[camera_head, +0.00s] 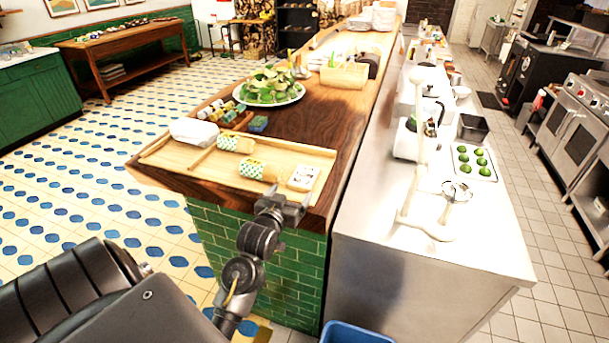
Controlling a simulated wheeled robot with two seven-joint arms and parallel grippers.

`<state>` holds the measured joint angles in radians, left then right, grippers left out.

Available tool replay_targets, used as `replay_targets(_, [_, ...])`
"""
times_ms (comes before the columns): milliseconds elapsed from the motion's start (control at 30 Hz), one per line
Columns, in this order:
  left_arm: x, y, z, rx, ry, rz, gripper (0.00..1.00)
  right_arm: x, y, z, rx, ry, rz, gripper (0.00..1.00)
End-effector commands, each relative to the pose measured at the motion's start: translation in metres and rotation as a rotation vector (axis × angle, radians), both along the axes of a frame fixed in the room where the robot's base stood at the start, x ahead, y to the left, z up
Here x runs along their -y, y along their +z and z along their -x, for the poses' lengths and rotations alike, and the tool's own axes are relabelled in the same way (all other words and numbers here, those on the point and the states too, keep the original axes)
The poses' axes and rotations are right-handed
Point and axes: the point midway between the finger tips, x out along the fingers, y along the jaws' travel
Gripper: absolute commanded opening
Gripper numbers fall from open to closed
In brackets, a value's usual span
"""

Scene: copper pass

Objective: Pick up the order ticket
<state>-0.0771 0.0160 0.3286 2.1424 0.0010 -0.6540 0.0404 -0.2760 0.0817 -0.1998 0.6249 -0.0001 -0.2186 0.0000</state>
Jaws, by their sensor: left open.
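A small white piece with dark marks (303,177), which may be the order ticket, lies at the right front corner of a wooden tray (205,160) on the counter's near end. Its print is too small to read. My left gripper (287,200) is open and empty, just in front of the tray's front edge and close below the white piece. It appears apart from the piece. My right gripper is out of view.
Two wrapped rolls (236,143) and a white bundle (194,131) share the tray. A plate of greens (270,88) stands behind. A steel worktop (470,235) holds a white stand (412,150). A blue bin (355,333) is below.

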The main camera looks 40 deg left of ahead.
Motion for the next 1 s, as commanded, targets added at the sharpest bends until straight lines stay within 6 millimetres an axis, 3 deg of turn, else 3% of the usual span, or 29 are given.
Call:
replay_targets(100, [-0.006, 0.000, -0.021, -0.001, -0.002, 0.001, 0.84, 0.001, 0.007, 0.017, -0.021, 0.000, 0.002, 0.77])
replay_targets(267, [-0.013, -0.004, -0.037, 0.000, 0.000, 0.000, 0.84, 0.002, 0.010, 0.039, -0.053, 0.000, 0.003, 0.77])
replay_targets(600, [-0.020, -0.006, -0.051, -0.001, 0.003, 0.000, 0.84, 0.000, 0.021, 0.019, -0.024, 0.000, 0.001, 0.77])
replay_targets(800, [-0.030, -0.013, -0.076, -0.001, 0.003, 0.000, 0.84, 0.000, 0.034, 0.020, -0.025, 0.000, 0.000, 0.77])
replay_targets(1000, [-0.034, -0.017, -0.087, -0.001, 0.003, -0.001, 0.84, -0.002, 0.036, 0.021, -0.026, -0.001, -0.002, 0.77])
